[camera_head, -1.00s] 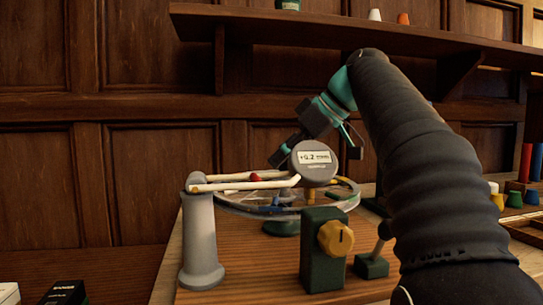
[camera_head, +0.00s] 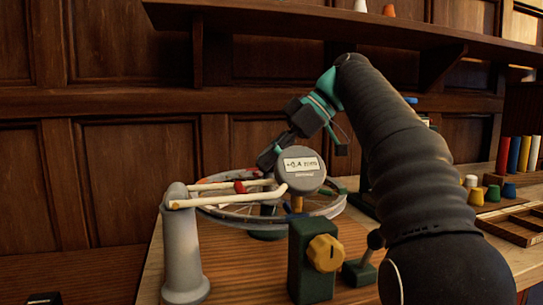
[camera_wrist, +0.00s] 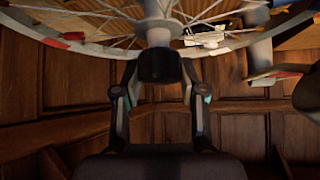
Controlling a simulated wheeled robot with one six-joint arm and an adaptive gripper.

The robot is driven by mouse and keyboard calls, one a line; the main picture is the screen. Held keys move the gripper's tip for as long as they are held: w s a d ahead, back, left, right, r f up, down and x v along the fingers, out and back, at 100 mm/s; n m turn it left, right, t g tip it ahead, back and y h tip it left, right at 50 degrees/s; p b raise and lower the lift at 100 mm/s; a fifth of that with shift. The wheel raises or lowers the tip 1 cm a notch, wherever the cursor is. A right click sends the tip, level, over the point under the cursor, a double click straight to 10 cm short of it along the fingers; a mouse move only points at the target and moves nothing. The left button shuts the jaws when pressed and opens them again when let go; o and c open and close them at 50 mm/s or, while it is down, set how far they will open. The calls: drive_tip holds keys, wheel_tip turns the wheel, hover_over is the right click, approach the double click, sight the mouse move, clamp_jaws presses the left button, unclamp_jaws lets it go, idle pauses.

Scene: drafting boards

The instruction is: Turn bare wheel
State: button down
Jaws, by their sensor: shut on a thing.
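The bare spoked wheel (camera_head: 328,209) lies flat, with a pale rim, behind a grey post. In the wrist view its rim (camera_wrist: 92,49) and thin spokes cross the top of the picture. A round grey gauge (camera_head: 303,184) stands over the near rim and reads about +0.4.
A grey post (camera_head: 184,250) carries cream rods beside the wheel. A green block with a yellow knob (camera_head: 325,252) and a small green lever block (camera_head: 361,271) stand in front. Coloured pieces (camera_head: 492,192) and a wooden tray (camera_head: 511,228) lie at right. A shelf hangs above.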

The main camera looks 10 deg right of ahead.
drive_tip(key=c, duration=0.6)
unclamp_jaws()
drive_tip(key=shift+c, duration=0.2)
drive_tip(key=shift+m, duration=0.3)
